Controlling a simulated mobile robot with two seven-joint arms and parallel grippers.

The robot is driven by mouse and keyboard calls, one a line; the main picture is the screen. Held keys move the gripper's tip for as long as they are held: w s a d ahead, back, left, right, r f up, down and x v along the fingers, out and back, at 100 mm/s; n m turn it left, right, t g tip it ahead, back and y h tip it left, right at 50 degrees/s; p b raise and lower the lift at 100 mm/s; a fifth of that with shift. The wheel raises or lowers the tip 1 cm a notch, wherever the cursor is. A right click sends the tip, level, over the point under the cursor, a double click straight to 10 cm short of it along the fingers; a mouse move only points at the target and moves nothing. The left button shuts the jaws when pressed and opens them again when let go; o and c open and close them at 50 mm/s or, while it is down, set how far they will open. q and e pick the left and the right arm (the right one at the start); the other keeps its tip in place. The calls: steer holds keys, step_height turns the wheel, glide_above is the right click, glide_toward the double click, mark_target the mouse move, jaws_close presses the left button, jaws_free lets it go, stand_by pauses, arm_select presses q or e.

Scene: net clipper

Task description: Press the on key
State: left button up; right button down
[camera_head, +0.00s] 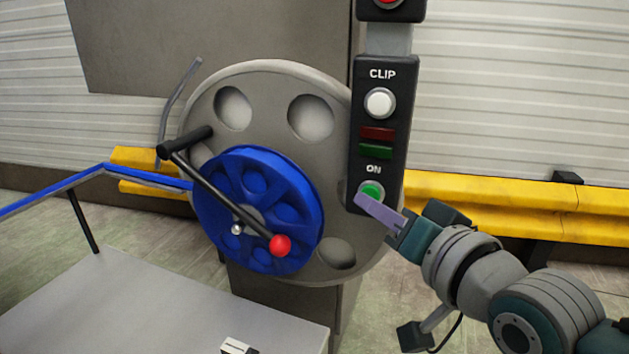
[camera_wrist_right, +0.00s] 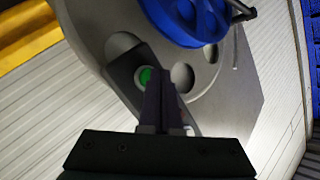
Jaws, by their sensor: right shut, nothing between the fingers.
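The green ON key (camera_head: 371,190) sits in a light ring near the bottom of the black control panel (camera_head: 398,142), under the label "ON". My right gripper (camera_head: 362,200) is shut and empty. Its purple fingertips are at the lower left edge of the key in the head view and overlap its ring. I cannot tell whether they touch it. In the right wrist view the green key (camera_wrist_right: 146,76) shows just left of the shut fingers (camera_wrist_right: 163,90), and part of the panel is hidden behind them. My left gripper is not in view.
A white CLIP button (camera_head: 379,102) and dark red and green blocks are higher on the panel, with a red button (camera_head: 388,3) above. Left of the panel is a grey disc (camera_head: 270,78) with a blue wheel (camera_head: 236,170) and a red-knobbed crank (camera_head: 280,244). A yellow rail (camera_head: 470,200) runs behind.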

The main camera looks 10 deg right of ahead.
steer(key=shift+w+d, duration=0.25)
steer(key=shift+w, duration=0.05)
stand_by(0.4)
stand_by(0.3)
steer(key=shift+s+a+p, duration=0.5)
steer(key=shift+s, duration=0.2)
steer(key=s+a+p, duration=0.1)
steer(key=s, duration=0.1)
steer(key=s+a+p, duration=0.1)
steer(key=s, duration=0.1)
steer(key=shift+a+p, duration=0.3)
steer(key=shift+a, duration=0.1)
steer(key=shift+s, duration=0.1)
stand_by(0.3)
